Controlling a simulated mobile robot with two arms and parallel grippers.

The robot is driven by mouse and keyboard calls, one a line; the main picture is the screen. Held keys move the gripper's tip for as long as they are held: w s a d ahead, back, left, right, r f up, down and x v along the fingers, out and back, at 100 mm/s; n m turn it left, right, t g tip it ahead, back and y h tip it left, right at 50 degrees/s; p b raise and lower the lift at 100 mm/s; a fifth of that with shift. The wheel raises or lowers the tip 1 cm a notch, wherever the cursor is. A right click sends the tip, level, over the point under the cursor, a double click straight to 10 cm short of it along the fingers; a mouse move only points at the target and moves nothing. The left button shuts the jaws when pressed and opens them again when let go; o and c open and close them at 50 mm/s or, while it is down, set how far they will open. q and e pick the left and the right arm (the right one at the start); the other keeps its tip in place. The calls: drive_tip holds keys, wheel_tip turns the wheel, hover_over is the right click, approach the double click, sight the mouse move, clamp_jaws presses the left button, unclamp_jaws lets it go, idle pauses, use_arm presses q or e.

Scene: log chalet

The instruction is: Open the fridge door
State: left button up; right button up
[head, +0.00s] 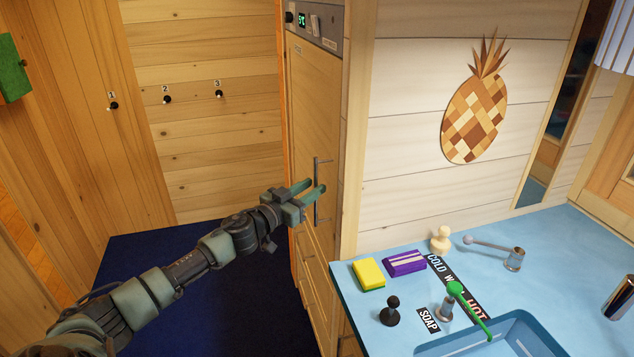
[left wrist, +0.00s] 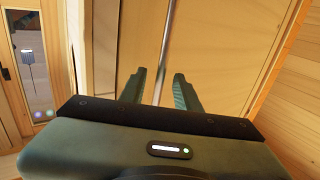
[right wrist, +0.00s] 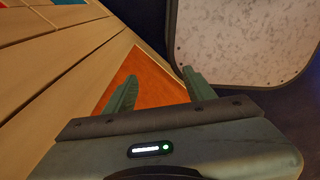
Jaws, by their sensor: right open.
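The fridge door (head: 312,110) is a tall wood-fronted panel, closed, below a control panel (head: 314,22) with a green display. Its handle (head: 316,192) is a thin vertical metal bar; it also shows in the left wrist view (left wrist: 166,45). My left gripper (head: 317,188) is open at the handle, fingers pointing to the door. In the left wrist view, the bar runs between the two spread fingers (left wrist: 158,88), nearer the left one; I cannot tell whether it touches. My right gripper (right wrist: 155,90) is open and empty, seen only in the right wrist view.
A blue counter (head: 350,285) with a sink (head: 430,345), sponge (head: 369,274), purple box (head: 404,263) and taps stands right of the fridge. Numbered hooks (head: 167,99) are on the wood wall at left. The dark blue floor (head: 200,290) before the fridge is clear.

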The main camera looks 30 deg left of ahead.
use_arm(q)
drive_tip(key=shift+w+d, duration=0.15)
drive_tip(key=shift+w, duration=0.95)
clamp_jaws()
idle(0.7)
